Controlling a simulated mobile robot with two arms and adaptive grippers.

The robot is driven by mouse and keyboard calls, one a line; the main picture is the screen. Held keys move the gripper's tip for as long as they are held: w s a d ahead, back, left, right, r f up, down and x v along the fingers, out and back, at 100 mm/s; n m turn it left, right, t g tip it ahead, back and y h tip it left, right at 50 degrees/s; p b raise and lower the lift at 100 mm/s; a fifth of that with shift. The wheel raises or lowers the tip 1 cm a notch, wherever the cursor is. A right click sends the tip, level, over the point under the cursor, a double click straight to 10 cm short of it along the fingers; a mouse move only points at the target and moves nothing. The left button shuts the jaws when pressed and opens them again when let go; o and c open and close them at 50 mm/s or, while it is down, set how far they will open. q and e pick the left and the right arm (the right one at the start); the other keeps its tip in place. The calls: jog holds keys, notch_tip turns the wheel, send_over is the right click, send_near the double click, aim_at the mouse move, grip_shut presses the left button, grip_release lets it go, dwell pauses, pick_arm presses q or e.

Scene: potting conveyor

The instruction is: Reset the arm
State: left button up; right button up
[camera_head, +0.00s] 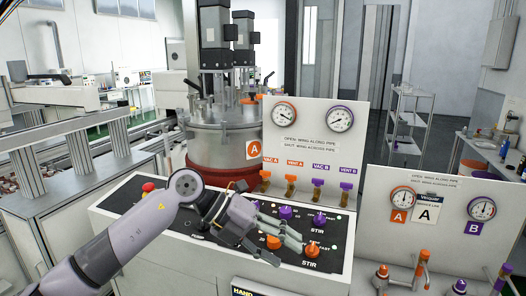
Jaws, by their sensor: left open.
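My left arm comes in from the lower left. My left gripper (288,249) is open and empty over the right part of the black control panel (154,196). Its fingers point right. They are close to an orange STIR knob (312,250); I cannot tell whether they touch it. Another orange knob (273,242) shows between the fingers. Two purple knobs, one left (285,212) and one right (318,220), stand behind the gripper. The forearm and hand hide part of the panel's middle. My right gripper is not in view.
A steel tank (222,140) stands behind the panel. An upright board (313,140) has two gauges and a row of orange and purple valve handles (291,184). A second gauge board (443,215) with valves stands at the right. A red button (148,187) sits at the panel's left.

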pick_arm(q)
jog(key=s+d+r+n+t+h, duration=0.25)
jog(key=d+r+h, duration=0.35)
jog(key=h, duration=0.3)
jog(key=w+a+r+n+t, duration=0.25)
jog(key=a+n+t, duration=0.45)
jog(key=n+t, duration=0.6)
jog(key=a+f+n+t+y, duration=0.2)
jog(key=a+f+n+y, duration=1.55)
jog(key=f, duration=0.35)
jog(key=s+a+f+n+g+y, duration=0.35)
jog(key=s+f+g, duration=0.35)
jog(key=s+f, duration=0.5)
jog(key=s+a+f+g+h, duration=0.1)
jog(key=s+f+g, duration=0.2)
jog(key=s, duration=0.5)
jog(key=s+a+f+g, duration=0.1)
jog(key=s+f+g, duration=0.2)
jog(key=s, duration=0.5)
notch_tip(320, 180, down, 26)
jog(key=s+g, duration=0.2)
jog(key=s+a+f+m, duration=0.1)
jog(key=s+a+f, duration=0.1)
jog(key=s+f, duration=1.4)
jog(key=shift+s+a+f+g, duration=0.25)
jog(key=shift+a+f+g, duration=0.05)
jog(key=shift+a+g, duration=0.1)
